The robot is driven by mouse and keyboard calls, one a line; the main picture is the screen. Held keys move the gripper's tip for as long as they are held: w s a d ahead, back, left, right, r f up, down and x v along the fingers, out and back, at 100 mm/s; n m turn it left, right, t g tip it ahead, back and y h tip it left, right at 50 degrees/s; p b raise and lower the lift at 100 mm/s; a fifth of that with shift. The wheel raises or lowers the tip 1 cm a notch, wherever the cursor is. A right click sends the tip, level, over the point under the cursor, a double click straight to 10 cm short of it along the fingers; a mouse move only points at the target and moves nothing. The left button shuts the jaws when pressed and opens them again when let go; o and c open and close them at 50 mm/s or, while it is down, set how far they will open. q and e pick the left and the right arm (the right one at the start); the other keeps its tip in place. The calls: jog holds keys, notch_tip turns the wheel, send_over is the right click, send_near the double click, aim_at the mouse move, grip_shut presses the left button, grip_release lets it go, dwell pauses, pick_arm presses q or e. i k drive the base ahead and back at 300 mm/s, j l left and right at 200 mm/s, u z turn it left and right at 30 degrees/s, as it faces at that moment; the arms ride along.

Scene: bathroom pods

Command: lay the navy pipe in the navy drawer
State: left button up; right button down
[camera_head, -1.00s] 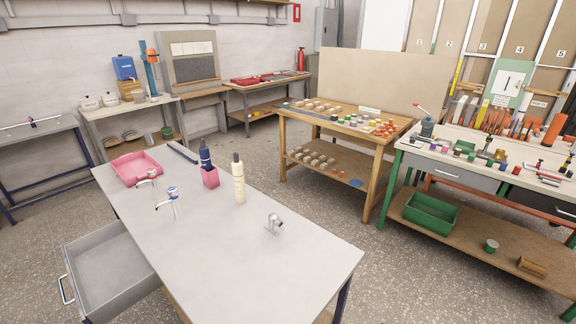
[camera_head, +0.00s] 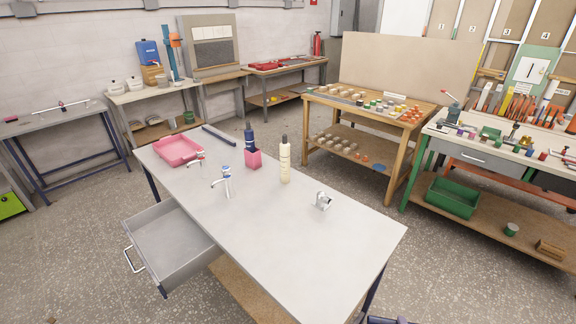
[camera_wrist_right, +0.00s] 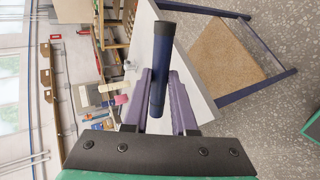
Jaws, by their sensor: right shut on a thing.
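A navy pipe (camera_wrist_right: 160,75) with a darker end is held in my right gripper (camera_wrist_right: 161,82). The two purple fingers are shut around it, and it extends beyond them in the right wrist view. In the head view only a small dark blue piece (camera_head: 385,320) shows at the bottom edge, and I cannot tell whether it is pipe or gripper. A grey drawer (camera_head: 175,246) stands pulled out and empty on the left side of the grey-topped table; I see no navy on it. The right gripper is not over the drawer. My left gripper is not in view.
On the table (camera_head: 300,255) stand a pink tray (camera_head: 178,150), two taps (camera_head: 226,184), a navy bottle in a pink holder (camera_head: 252,158), a cream bottle (camera_head: 285,162) and a metal fitting (camera_head: 322,200). A dark bar (camera_head: 218,137) lies at the back. The table's front is clear.

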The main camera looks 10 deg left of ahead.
aim_at(167, 222)
jog(key=j, duration=2.55)
jog(key=i+j, duration=0.35)
jog(key=j, duration=0.15)
jog(key=i+j, duration=0.4)
jog(key=j+u, duration=0.05)
jog(key=j, duration=0.05)
